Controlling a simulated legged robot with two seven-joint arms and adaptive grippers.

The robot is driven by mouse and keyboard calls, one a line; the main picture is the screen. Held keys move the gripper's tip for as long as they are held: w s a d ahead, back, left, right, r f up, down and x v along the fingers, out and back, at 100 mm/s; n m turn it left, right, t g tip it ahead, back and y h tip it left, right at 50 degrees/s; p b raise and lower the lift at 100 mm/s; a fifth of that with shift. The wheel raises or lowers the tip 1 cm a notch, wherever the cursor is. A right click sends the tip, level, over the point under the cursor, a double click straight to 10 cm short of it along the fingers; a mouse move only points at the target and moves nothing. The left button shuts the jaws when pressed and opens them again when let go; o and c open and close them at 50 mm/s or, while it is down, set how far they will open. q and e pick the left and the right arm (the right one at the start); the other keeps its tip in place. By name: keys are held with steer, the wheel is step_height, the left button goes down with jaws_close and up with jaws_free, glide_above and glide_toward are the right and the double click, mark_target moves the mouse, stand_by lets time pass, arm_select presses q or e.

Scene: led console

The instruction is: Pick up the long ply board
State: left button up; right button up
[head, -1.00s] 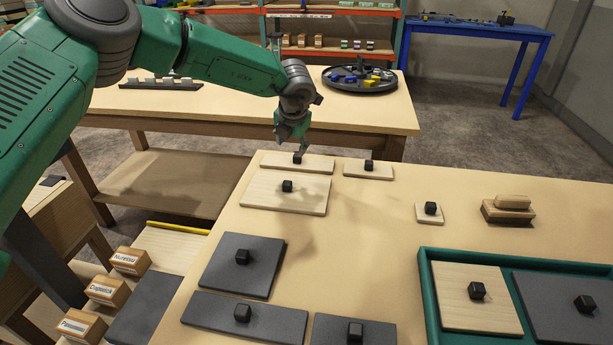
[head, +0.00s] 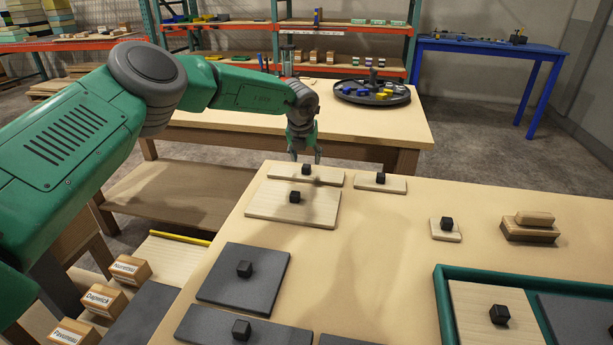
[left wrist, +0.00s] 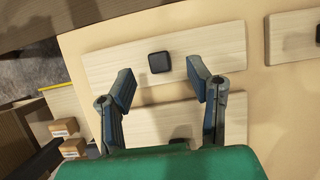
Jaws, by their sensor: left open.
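The long ply board (head: 328,178) is a narrow pale strip with a black knob (head: 306,169), lying flat at the far left edge of the table. In the left wrist view the board (left wrist: 215,48) spans the upper middle, with its knob (left wrist: 159,62) between and just beyond the fingertips. My left gripper (head: 306,156) points down just over the board's far edge. It is open and empty, its two fingers spread in the left wrist view (left wrist: 160,76). Whether a finger touches the board I cannot tell. My right gripper is out of view.
A wider ply board (head: 270,202) lies close in front, and a shorter one (head: 395,185) to the right. Dark boards (head: 265,285) lie nearer. The table's middle is clear.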

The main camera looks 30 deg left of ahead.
mark_target(306, 165)
arm_select(q)
steer(key=x, duration=0.4)
steer(key=shift+a+f, duration=0.1)
steer(key=shift+f, duration=0.1)
steer(key=shift+r, duration=0.1)
jaws_close()
steer(key=shift+r, duration=0.1)
